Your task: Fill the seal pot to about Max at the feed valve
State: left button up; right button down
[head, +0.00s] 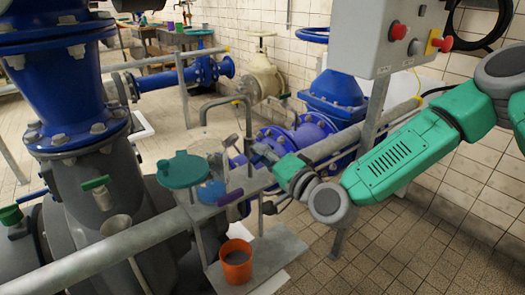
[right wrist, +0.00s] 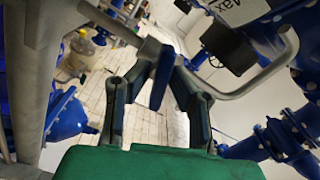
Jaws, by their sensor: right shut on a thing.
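My right gripper (head: 258,152) reaches in from the right, beside the bent grey feed pipe (head: 247,115). In the right wrist view its fingers (right wrist: 160,60) are closed around a dark blue lever (right wrist: 160,82), which looks like the feed valve's handle, below the grey pipe (right wrist: 278,78). The seal pot (head: 205,148) seems to be the clear vessel under the pipe, beside a round teal lid (head: 185,170). A tilted label reading "Max" (right wrist: 238,12) shows in the right wrist view. I cannot make out the liquid level. My left gripper is not in view.
An orange cup (head: 236,264) with grey contents stands on a low metal shelf (head: 275,255). A purple-handled lever (head: 230,198) sits above it. A grey rail (head: 130,243) crosses in front, and a control box (head: 385,35) hangs above my right arm.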

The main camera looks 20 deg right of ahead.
jog(key=n, duration=0.2)
jog(key=n+p, duration=0.1)
jog(key=n, duration=0.1)
jog(key=shift+s+f+n, duration=0.15)
jog(key=shift+f+n, duration=0.05)
jog(key=shift+n, duration=0.2)
jog(key=n+p, duration=0.1)
jog(key=n, duration=0.3)
jog(key=shift+f+n+p, duration=0.1)
jog(key=shift+n+p, duration=0.2)
jog(key=c, duration=1.6)
grip_release()
